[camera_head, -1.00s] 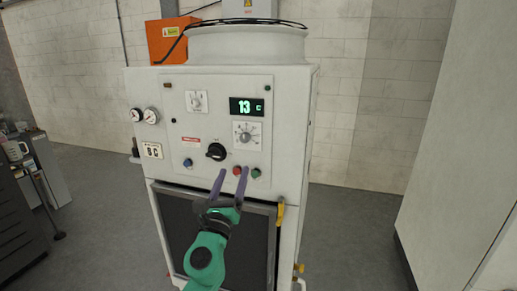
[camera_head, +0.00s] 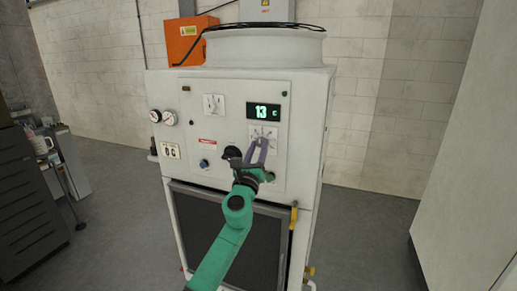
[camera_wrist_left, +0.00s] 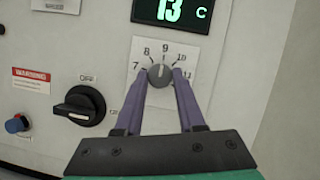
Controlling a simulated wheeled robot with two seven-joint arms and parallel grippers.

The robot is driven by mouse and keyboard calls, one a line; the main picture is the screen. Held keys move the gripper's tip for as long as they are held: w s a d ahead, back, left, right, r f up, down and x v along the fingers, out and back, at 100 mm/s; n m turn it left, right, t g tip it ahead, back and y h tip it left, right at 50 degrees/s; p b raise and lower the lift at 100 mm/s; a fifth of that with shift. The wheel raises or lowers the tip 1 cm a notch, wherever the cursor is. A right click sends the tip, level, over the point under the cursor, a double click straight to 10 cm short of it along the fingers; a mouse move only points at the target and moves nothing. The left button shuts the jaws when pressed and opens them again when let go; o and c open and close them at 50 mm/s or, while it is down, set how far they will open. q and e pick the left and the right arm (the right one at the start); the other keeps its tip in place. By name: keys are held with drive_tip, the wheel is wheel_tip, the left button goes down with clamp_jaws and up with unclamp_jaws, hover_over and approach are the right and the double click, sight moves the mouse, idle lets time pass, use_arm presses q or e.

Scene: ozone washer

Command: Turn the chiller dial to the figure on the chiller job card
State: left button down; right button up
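The chiller dial (camera_wrist_left: 160,75) is a round grey knob on a white scale plate. Figures 7 to 11 show around it, and its light mark points up, near 9. My left gripper (camera_wrist_left: 160,73) has its two purple fingers on either side of the knob; they look slightly apart from it, and contact is hard to tell. In the head view my left gripper (camera_head: 251,148) partly hides the scale plate (camera_head: 264,131). The green display (camera_head: 263,111) reads 13 C. The job card (camera_head: 170,151) at the panel's left shows one figure and C; the figure is too small to be sure.
A black OFF switch (camera_wrist_left: 80,106) and a blue button (camera_wrist_left: 17,123) are left of the dial. A yellow handle (camera_head: 294,217) hangs at the lower right.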

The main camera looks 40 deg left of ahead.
use_arm(q)
drive_tip(key=shift+n+g+y, duration=0.3)
drive_tip(key=shift+n, duration=0.2)
drive_tip(key=n+y+p, duration=0.1)
drive_tip(key=n, duration=0.1)
drive_tip(key=n+g, duration=0.1)
drive_tip(key=n, duration=0.1)
drive_tip(key=shift+d+r+n+g+y+p, duration=0.1)
drive_tip(key=shift+d+n+g+y+p, duration=0.05)
drive_tip(key=shift+n+g+y+p, duration=0.2)
drive_tip(key=shift+w+n+g+y+p, duration=0.1)
drive_tip(key=shift+n+g+y+p, duration=0.25)
drive_tip(key=shift+n, duration=0.85)
drive_tip(key=shift+n+g+y+p, duration=0.1)
drive_tip(key=shift+n+g+p, duration=0.45)
drive_tip(key=shift+n, duration=0.6)
drive_tip(key=c, duration=0.5)
unclamp_jaws()
drive_tip(key=shift+d, duration=0.1)
